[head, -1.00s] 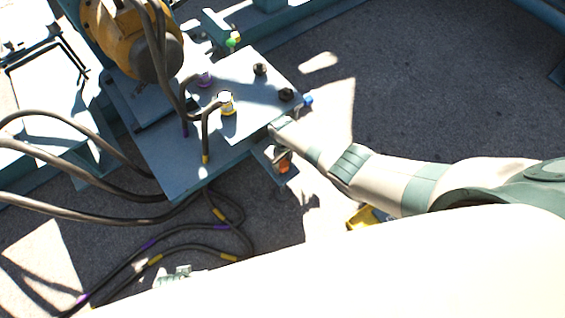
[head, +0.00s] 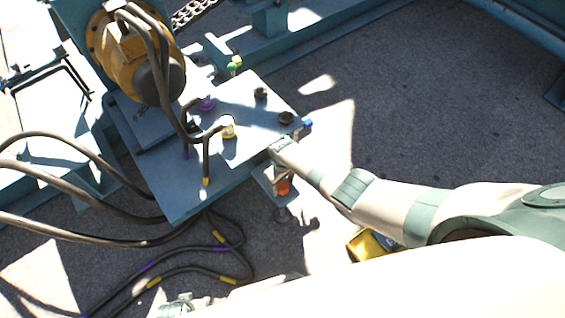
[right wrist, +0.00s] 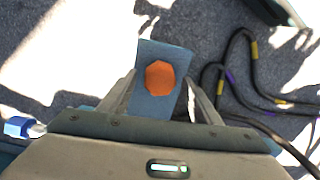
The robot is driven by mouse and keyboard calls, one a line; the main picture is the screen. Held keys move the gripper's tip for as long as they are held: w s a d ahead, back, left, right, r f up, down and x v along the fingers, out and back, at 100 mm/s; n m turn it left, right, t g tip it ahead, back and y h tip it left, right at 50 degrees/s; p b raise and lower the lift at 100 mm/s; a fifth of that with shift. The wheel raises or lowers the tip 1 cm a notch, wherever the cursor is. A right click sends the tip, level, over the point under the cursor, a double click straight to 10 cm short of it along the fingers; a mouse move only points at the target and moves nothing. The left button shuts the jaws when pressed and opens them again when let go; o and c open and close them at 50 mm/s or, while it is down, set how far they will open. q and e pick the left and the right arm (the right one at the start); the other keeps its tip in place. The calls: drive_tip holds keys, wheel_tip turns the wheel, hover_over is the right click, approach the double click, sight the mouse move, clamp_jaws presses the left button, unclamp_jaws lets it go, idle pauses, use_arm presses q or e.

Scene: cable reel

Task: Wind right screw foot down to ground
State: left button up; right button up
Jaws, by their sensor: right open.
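The right screw foot shows as an orange hexagonal head (head: 283,187) under the near right corner of the blue-grey base plate (head: 180,200). A round foot shape shows faintly below it, and I cannot tell its gap to the ground. In the right wrist view the orange head (right wrist: 160,76) is in front of a blue bracket (right wrist: 150,112). My right gripper (right wrist: 160,88) is open, with one finger on each side of the bracket and head; contact is not clear. A pale green part (head: 178,306) at the bottom edge may belong to my left gripper; its fingers are not clear.
A yellow motor-like unit (head: 133,60) with black hoses stands on the base plate. Several cables with yellow and purple bands (head: 175,250) lie on the ground at left. A yellow object (head: 365,245) lies beneath my right arm. Open ground (head: 420,110) is at the right.

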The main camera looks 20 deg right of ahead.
sight(283, 185)
wheel_tip(283, 185, up, 5)
drive_tip(key=shift+f+p, duration=0.1)
drive_tip(key=shift+p, duration=0.95)
use_arm(q)
drive_tip(key=w+d+t+p, duration=0.1)
drive_tip(key=w+d+f+t+p, duration=0.1)
drive_tip(key=shift+d+f+t+h, duration=0.15)
drive_tip(key=shift+d+t+h, duration=0.15)
drive_tip(key=shift+d+h, duration=0.1)
use_arm(e)
wheel_tip(283, 185, up, 11)
drive_tip(key=shift+f, duration=0.1)
drive_tip(key=s+f+m+t+y, duration=0.1)
drive_tip(key=s+f+m+t, duration=0.15)
drive_tip(key=s+f, duration=1.15)
use_arm(q)
drive_tip(key=shift+w+d+p, duration=0.1)
drive_tip(key=shift+w+p, duration=0.15)
drive_tip(key=shift+p, duration=0.1)
use_arm(e)
drive_tip(key=s+d+f+t, duration=0.1)
drive_tip(key=s+f, duration=0.1)
drive_tip(key=s, duration=0.5)
drive_tip(key=s+d+f+t, duration=0.1)
drive_tip(key=s+f+t, duration=0.1)
drive_tip(key=s, duration=0.6)
drive_tip(key=shift+d+f, duration=0.15)
drive_tip(key=shift+f, duration=0.15)
use_arm(q)
drive_tip(key=shift+r, duration=0.2)
